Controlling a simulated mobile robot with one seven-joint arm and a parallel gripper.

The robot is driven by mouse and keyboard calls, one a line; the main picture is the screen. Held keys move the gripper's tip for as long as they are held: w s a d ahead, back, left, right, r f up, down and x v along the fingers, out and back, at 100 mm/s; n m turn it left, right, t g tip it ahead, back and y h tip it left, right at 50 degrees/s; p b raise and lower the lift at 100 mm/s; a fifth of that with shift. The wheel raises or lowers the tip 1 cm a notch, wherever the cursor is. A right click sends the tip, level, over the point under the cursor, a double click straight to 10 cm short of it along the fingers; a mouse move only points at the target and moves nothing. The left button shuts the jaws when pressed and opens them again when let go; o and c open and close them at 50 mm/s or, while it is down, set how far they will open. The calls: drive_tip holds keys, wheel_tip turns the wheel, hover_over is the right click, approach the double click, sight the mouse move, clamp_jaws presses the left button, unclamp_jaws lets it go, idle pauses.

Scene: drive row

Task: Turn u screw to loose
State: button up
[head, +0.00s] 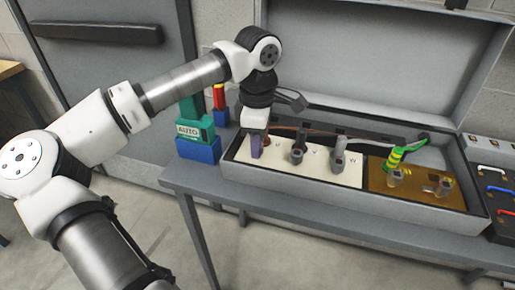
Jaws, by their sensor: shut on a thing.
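The open grey terminal box has a white board (318,172) with a row of terminal posts and small letter marks. My gripper (257,147) points down over the leftmost post, where the u screw sits. It is shut on that screw, which the fingers and wrist mostly hide. The middle post (298,153) and the right post (338,160) stand upright and clear of the gripper. How loose the u screw is cannot be seen.
The grey box (330,208) stands on a grey table, its lid (390,55) raised behind. A brown board (428,190) holds a green-yellow wire (396,157). Green and blue tools (196,140) stand left of the box. A tray with coloured handles (498,190) is at the right.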

drive_tip(key=n+b, duration=0.2)
drive_tip(key=n, duration=0.2)
drive_tip(key=shift+f+n, duration=0.1)
drive_tip(key=shift+n, duration=0.2)
drive_tip(key=shift+n+b, duration=0.95)
drive_tip(key=shift+n, duration=0.95)
drive_tip(key=o, duration=0.6)
wheel_tip(320, 180, up, 14)
